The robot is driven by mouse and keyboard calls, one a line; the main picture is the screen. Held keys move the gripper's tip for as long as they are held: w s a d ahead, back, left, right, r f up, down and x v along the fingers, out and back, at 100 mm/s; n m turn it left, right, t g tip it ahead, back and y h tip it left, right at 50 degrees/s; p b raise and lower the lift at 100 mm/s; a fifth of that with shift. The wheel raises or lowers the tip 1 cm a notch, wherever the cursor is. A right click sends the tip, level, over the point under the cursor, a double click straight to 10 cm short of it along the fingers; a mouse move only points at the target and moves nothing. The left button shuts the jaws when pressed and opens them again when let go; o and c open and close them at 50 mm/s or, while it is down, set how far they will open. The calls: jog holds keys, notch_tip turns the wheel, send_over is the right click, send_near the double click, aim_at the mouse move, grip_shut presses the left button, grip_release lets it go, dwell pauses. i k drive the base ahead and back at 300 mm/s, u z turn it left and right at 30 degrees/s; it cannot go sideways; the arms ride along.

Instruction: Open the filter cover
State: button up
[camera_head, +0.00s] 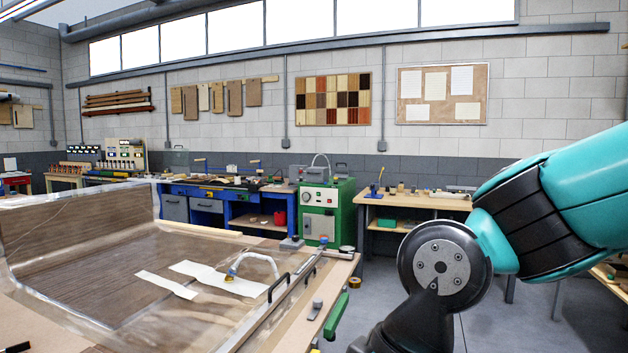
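A green and light-grey machine (323,212) stands on the floor in the middle, behind the near bench. It has a front panel with a round dial and small controls, a hose on top, and a paler lower front. I cannot tell for certain which part is the filter cover; nothing on it clearly stands open. My teal and black arm fills the right side of the view, well in front of the machine and to its right. My gripper is out of view.
The near bench (302,318) carries a clear sheet (75,245), pale strips (215,277) and a white hose (262,258). A blue workbench (207,205) stands left of the machine, and a wooden table (425,202) stands right. Grey floor shows beyond the near bench, left of my arm.

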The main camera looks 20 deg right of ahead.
aim_at(314, 175)
jog(key=z, duration=0.4)
jog(key=k, duration=0.5)
jog(key=z, duration=0.85)
jog(key=i, duration=2.6)
jog(key=u, duration=0.25)
jog(key=i, duration=2.1)
jog(key=u, duration=0.85)
jog(key=i, duration=2.2)
jog(key=u, duration=0.9)
jog(key=i, duration=0.75)
jog(key=u, duration=0.1)
